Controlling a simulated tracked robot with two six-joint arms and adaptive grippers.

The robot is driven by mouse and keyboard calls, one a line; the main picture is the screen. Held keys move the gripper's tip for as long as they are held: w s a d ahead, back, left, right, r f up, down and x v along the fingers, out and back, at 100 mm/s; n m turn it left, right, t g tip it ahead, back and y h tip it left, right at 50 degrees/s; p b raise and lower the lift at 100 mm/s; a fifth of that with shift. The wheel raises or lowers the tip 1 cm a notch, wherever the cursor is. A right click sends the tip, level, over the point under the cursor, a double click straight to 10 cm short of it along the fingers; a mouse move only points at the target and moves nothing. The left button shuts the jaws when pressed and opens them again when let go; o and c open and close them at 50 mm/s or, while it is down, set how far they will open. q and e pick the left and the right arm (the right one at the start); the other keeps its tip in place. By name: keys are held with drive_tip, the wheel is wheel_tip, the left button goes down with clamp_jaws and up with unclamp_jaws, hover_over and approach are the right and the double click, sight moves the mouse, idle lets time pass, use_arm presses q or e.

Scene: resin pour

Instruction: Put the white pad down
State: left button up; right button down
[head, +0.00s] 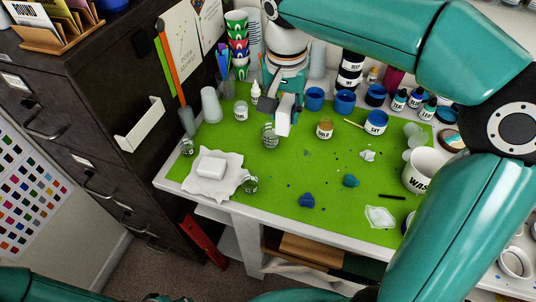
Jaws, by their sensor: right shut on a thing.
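My right gripper (287,98) is over the back middle of the green mat, pointing down, and is shut on a small white piece (284,115) that looks like the white pad. The piece hangs below the fingers; whether it touches the mat cannot be told. A white block (211,167), also pad-like, lies on a crumpled white cloth (196,188) at the mat's left front. My left gripper is not in view; only teal arm parts show along the bottom edge.
The green mat (262,195) has bare room in the middle. A glass jar (270,136) stands just below the gripper, with a labelled jar (325,128) to its right. Blue cups (345,101) line the back. A white mug (422,172) stands at the right.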

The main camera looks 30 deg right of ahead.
drive_tip(key=shift+w+f, duration=0.1)
drive_tip(key=shift+w, duration=0.05)
drive_tip(key=shift+w+f+p, duration=0.2)
drive_tip(key=shift+f+p, duration=0.25)
drive_tip(key=shift+f, duration=9.4)
drive_tip(key=c, duration=0.8)
unclamp_jaws()
drive_tip(key=r, duration=0.8)
drive_tip(key=a+r, duration=0.1)
drive_tip(key=r, duration=0.3)
drive_tip(key=shift+s+b, duration=0.35)
